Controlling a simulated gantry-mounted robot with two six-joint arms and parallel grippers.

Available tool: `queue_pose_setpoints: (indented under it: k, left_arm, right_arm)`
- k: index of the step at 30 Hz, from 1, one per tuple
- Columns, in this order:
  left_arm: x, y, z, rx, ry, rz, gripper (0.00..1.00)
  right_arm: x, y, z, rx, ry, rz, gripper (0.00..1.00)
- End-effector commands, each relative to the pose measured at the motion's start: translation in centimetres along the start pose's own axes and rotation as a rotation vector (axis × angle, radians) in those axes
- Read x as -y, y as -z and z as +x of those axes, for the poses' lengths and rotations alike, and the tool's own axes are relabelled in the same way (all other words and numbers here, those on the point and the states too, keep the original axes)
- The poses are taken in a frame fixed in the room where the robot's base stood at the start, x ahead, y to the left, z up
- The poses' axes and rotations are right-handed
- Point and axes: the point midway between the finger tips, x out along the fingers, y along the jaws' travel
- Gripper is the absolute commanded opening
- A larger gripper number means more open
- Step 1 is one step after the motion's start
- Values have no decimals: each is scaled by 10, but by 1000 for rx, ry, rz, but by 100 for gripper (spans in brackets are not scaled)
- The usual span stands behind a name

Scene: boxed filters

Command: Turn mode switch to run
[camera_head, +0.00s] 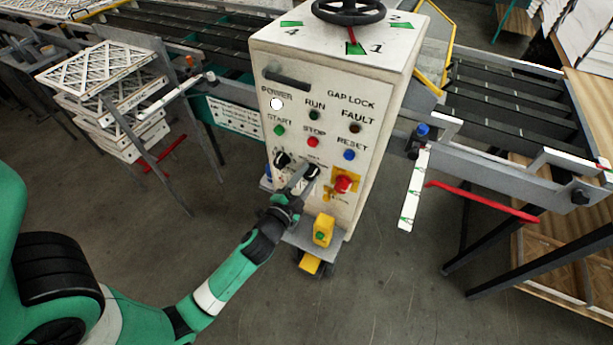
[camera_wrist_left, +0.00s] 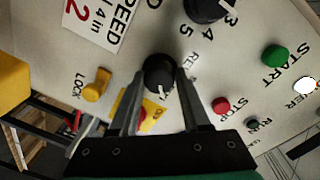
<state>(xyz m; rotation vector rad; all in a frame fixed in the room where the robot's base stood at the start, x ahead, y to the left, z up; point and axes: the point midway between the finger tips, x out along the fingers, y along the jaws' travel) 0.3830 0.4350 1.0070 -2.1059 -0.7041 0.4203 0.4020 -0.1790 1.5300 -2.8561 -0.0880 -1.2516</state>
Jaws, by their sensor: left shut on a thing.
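The mode switch is a black round knob (camera_head: 312,171) with a white pointer line, low on the front of the white control cabinet (camera_head: 262,60). In the left wrist view the knob (camera_wrist_left: 158,70) sits between my left fingers, and its white pointer faces down toward the gripper. The lettering around it is partly hidden, so I cannot read the pointed-at position. My left gripper (camera_head: 304,180) is shut on this knob; it also shows in the left wrist view (camera_wrist_left: 160,92). My right gripper is not in view.
A black speed knob (camera_head: 282,160) is left of the switch. The red emergency stop (camera_head: 343,184) is close on the right, with a yellow lock lever (camera_wrist_left: 97,86) nearby. Red stop (camera_head: 312,142) and blue reset (camera_head: 349,155) buttons are above. A yellow box (camera_head: 323,230) stands below.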

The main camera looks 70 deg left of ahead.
Motion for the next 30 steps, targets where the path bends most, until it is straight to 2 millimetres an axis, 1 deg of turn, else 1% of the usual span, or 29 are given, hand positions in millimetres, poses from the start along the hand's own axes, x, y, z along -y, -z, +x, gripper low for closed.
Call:
queue_pose_setpoints:
  k: [10,11,12,15,25,28,30]
  left_arm:
    - [0,0,0,0,0,5,0]
    - [0,0,0,0,0,5,52]
    - [0,0,0,0,0,5,59]
    - [0,0,0,0,0,4,77]
    - [0,0,-3,0,0,4,77]
    - [-2,-1,-14,-1,-2,4,77]
    - [-2,-1,-28,-1,-2,5,77]
  right_arm:
    - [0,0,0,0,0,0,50]
    - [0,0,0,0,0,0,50]
    - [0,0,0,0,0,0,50]
    - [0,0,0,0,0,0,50]
    - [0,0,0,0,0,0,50]
    - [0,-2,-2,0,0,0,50]
    - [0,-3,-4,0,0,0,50]
